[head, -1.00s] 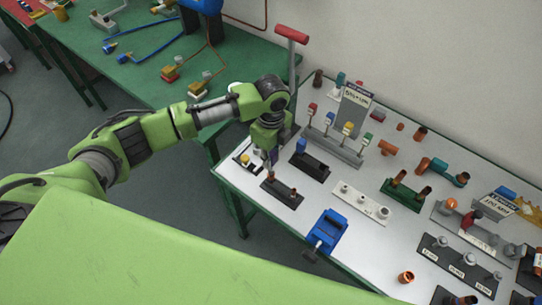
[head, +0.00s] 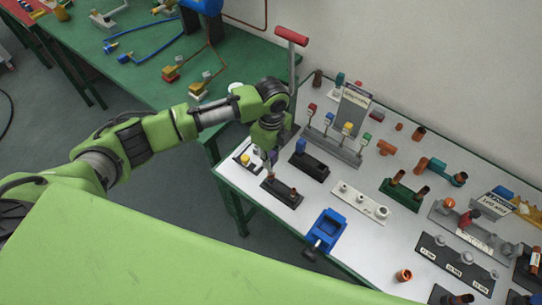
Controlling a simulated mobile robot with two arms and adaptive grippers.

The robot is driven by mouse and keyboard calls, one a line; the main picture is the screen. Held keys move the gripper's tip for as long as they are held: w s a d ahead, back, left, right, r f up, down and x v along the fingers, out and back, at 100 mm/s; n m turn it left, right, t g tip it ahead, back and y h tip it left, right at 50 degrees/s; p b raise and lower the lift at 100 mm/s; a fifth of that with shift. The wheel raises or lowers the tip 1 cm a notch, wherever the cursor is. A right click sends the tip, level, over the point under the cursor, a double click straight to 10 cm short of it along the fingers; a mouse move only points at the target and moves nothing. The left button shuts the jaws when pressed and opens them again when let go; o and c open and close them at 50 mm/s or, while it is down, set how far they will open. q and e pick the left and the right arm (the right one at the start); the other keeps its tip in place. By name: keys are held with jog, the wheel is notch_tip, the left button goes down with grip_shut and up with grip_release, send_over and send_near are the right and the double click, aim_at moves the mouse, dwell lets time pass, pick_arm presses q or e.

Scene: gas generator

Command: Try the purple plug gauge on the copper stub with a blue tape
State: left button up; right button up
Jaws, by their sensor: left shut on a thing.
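My left gripper (head: 266,152) is over the left end of the white table, pointing down. It is shut on the purple plug gauge (head: 272,157), of which only a small purple part shows beside the fingers. Just below is a black block (head: 284,195) with short copper stubs (head: 294,191) standing on it. The gauge's lower end is close to the left end of this block; I cannot tell whether it touches a stub. Blue tape is too small to make out on these stubs. My right gripper is not in view.
A black block with a blue piece (head: 301,146) stands just behind. A blue vise (head: 326,230) is at the front edge, and a white block with metal studs (head: 362,202) is to the right. A rack of coloured-handled gauges (head: 334,143) stands farther back.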

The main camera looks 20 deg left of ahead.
pick_arm(q)
jog(key=shift+f, duration=0.3)
dwell(0.4)
jog(key=shift+f, duration=0.2)
jog(key=shift+r, duration=0.15)
dwell(0.4)
jog(key=shift+r+p, duration=0.4)
jog(key=shift+r, duration=0.1)
jog(key=shift+f, duration=0.15)
dwell(0.8)
jog(key=shift+f+b, duration=0.3)
jog(key=shift+f, duration=0.2)
